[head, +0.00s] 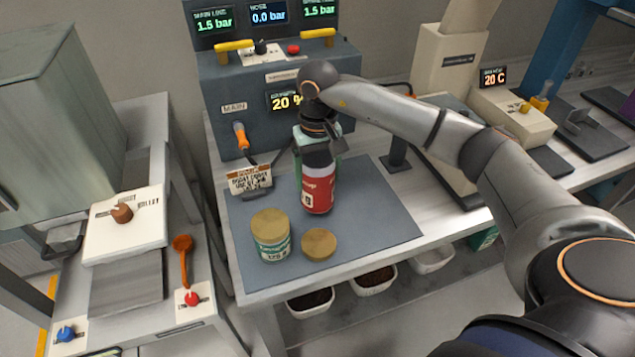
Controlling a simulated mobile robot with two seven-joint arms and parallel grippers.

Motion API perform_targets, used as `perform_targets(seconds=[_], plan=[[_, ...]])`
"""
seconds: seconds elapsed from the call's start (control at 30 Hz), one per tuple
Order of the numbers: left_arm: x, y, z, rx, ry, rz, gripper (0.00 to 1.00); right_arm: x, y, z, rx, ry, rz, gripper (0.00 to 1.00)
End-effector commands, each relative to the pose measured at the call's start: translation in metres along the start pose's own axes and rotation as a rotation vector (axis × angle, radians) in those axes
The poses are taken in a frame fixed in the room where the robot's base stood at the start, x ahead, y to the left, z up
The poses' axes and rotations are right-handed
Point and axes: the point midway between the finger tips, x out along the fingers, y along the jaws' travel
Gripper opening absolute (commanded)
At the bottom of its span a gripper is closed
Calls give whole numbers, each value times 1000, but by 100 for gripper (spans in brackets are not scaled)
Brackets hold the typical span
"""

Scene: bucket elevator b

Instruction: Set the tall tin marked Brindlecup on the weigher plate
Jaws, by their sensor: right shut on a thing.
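A tall red tin (318,190) with a dark upper part stands upright over the blue-grey mat. Its white lettering is only partly readable, so I cannot confirm the name Brindlecup. My right gripper (319,143) comes down from above and is shut on this tin at its top; the fingers are partly hidden. I cannot tell whether the tin's base touches the mat. No plate is clearly marked as the weigher; a bare grey plate (126,283) lies on the left bench. My left gripper is not in view.
A green-and-white jar with a tan lid (271,236) and a loose tan lid (319,244) are on the mat (385,215), left and front of the red tin. A small sign (249,180) stands behind. The mat's right side is clear. An orange spoon (183,261) lies on the left bench.

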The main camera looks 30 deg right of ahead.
Motion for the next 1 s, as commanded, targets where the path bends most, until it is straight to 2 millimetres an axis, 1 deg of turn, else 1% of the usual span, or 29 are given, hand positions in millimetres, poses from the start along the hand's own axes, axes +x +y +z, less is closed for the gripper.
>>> perform_targets(seconds=[0.1,0.2,0.43,0.57,0.6,0.73,1.0], plan=[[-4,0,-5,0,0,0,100,17,0,1,-1,-6,1,39],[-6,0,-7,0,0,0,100,29,0,1,1,-4,0,39],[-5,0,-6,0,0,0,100,31,0,0,0,0,0,39],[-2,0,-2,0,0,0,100,35,0,0,0,0,0,39],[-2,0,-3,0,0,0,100,34,0,0,0,0,0,86],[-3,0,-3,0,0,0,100,34,0,0,0,-1,0,100],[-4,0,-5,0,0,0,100,32,0,0,0,-1,0,100]])
